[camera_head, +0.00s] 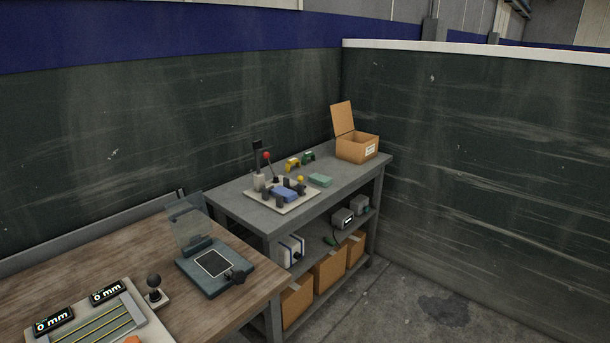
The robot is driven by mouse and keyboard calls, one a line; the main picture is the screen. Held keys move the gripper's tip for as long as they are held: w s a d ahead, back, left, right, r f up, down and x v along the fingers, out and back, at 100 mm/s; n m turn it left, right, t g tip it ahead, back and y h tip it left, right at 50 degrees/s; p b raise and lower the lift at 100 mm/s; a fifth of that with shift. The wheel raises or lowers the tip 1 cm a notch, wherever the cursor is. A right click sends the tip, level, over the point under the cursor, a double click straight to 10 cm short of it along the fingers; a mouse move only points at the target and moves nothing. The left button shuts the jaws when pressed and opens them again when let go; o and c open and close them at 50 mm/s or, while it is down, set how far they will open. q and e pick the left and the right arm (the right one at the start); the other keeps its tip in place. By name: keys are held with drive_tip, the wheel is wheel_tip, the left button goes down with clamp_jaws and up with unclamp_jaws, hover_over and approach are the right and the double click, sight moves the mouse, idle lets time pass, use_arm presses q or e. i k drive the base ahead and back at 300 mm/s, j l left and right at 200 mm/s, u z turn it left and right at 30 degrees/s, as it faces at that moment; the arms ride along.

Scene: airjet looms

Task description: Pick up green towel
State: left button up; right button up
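A small folded pale green cloth, which looks like the green towel (320,180), lies flat on the grey workbench (341,186) in the head view. It is right of a light tray (302,204) and left of an open cardboard box. Nothing covers it. Neither of my grippers shows in the head view.
On the tray is a blue folded cloth (285,194) among dark and yellow pieces. A yellow clamp-like item (292,165) and a green one (308,158) lie behind the towel. The cardboard box (357,147) stands at the bench's far end. A wooden table (215,315) is nearer; floor lies right.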

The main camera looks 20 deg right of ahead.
sight(323, 181)
drive_tip(key=i+l+u, duration=0.1)
drive_tip(key=l, duration=0.25)
drive_tip(key=i+l, duration=0.3)
drive_tip(key=i+l+u, duration=0.15)
drive_tip(key=l, duration=0.2)
drive_tip(key=i+l, duration=0.2)
drive_tip(key=l, duration=0.15)
drive_tip(key=i+l, duration=0.15)
drive_tip(key=l, duration=0.2)
drive_tip(key=i+l, duration=0.2)
drive_tip(key=l, duration=0.15)
drive_tip(key=i+l, duration=0.2)
drive_tip(key=l, duration=0.15)
drive_tip(key=i+l, duration=0.2)
drive_tip(key=i+l+u, duration=0.1)
drive_tip(key=l, duration=0.35)
drive_tip(key=i, duration=0.05)
